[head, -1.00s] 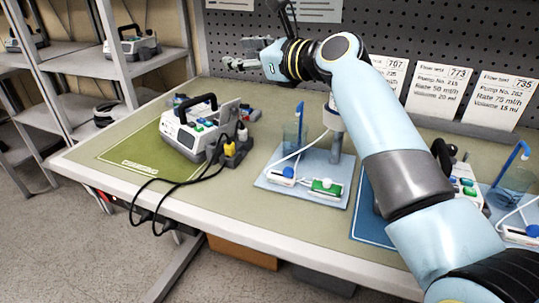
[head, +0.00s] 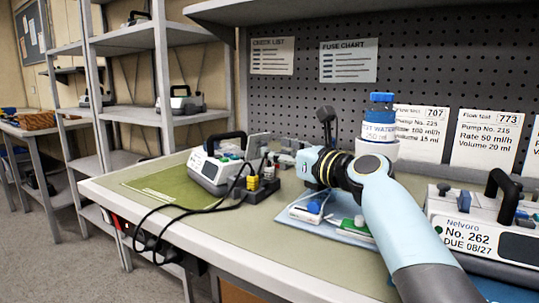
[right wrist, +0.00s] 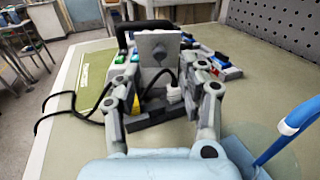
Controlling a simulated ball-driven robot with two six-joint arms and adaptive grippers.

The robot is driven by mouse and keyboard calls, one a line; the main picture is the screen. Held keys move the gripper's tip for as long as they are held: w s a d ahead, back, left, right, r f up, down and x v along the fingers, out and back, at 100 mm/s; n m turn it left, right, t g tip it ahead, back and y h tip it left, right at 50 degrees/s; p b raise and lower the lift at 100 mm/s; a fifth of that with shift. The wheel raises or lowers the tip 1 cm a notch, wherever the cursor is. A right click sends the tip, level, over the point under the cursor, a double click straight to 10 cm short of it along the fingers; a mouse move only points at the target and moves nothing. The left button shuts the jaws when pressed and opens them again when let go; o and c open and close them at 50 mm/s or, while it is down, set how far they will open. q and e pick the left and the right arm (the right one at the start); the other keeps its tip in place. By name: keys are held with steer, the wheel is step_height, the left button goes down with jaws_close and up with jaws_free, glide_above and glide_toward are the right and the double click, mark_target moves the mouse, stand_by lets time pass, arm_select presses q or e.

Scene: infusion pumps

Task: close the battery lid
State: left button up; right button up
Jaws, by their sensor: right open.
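The white infusion pump (head: 214,171) with a black carry handle stands on the green mat (head: 160,190) at the table's left. Its grey battery lid (head: 257,145) stands upright, open, at the pump's right end. In the right wrist view the lid (right wrist: 157,50) is a flat grey plate with a small dark knob, facing me. My right gripper (head: 288,152) is open, to the right of the pump and pointing at it. In the right wrist view its fingers (right wrist: 163,88) are spread to either side, with the lid showing beyond the gap. Any contact is unclear. My left gripper is not in view.
A dark block with a yellow plug (head: 252,183) and black cables sits beside the pump. A blue tray (head: 345,228) with clamps and a water bottle (head: 380,130) stand at right. Another pump (head: 468,238) is farther right. A pegboard wall closes the back.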

steer(key=x, duration=0.3)
steer(key=shift+w+a+b, duration=0.2)
steer(key=shift+w+b, duration=0.1)
steer(key=shift+b, duration=0.05)
jaws_close()
